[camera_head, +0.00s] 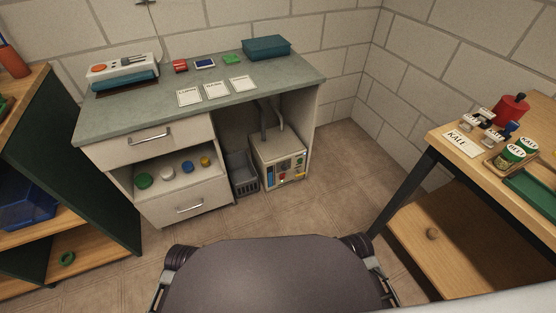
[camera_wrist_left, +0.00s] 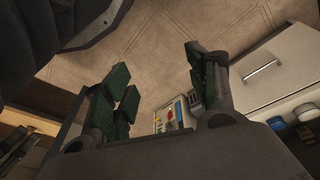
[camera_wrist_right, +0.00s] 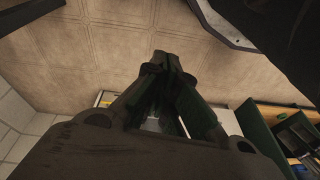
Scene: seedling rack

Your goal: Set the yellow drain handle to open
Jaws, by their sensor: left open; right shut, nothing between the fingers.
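A cream unit (camera_head: 265,151) with a control panel stands on the floor under the grey-green counter in the head view. Its panel (camera_head: 291,168) carries small coloured parts, and pipes rise behind it. The unit also shows between my left fingers in the left wrist view (camera_wrist_left: 181,112), with a small yellow part (camera_wrist_left: 158,125) and a red one on it. The yellow part is too small to tell its setting. My left gripper (camera_wrist_left: 160,88) is open and empty, apart from the unit. My right gripper (camera_wrist_right: 172,72) is shut and empty. Neither gripper shows in the head view.
A grey crate (camera_head: 244,183) stands left of the unit, beside an open drawer (camera_head: 185,198) holding several coloured caps. A wooden table (camera_head: 437,145) with seed pots is at the right, and a green-sided shelf (camera_head: 98,165) at the left. The floor before the unit is clear.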

